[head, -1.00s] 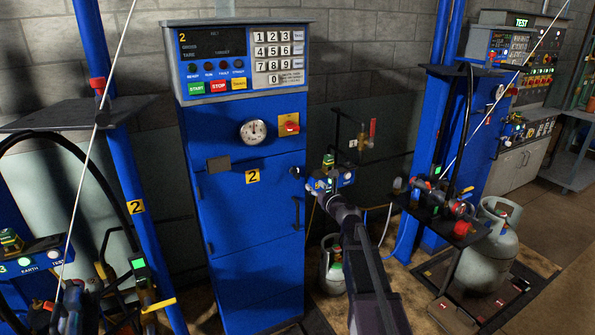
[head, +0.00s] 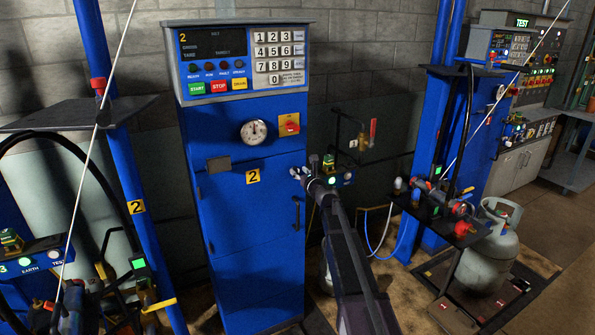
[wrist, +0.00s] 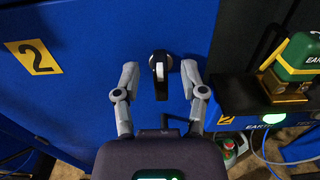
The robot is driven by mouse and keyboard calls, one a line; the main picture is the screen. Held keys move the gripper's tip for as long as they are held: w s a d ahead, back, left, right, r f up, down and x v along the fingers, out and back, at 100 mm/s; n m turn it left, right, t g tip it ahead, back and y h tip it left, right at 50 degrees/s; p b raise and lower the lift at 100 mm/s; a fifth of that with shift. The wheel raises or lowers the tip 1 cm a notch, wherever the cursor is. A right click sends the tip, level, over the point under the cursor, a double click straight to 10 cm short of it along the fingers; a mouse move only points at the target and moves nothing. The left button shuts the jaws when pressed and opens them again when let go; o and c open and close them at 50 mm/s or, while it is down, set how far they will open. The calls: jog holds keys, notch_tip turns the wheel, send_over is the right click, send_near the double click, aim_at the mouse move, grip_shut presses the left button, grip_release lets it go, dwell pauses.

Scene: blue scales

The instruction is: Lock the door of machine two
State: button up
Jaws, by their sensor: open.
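Machine two is a tall blue cabinet (head: 245,285) with a yellow "2" label on its door (head: 235,200). A lock with a dark body and a pale silver part (wrist: 160,70) sits near the door's right edge, right of the "2" label (wrist: 33,57) in the wrist view. My gripper (head: 300,172) is at that edge in the head view and hides most of the lock there. In the wrist view my gripper (wrist: 160,77) is open, with one finger on each side of the lock and visible gaps between. Whether the tips touch the door is unclear.
A black door handle (head: 296,213) is below my gripper. A green-topped device (wrist: 298,58) on a dark shelf is close to the right finger. Pipework with a red lever (head: 373,132) is on the right.

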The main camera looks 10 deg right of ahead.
jog(key=shift+x, duration=1)
grip_shut()
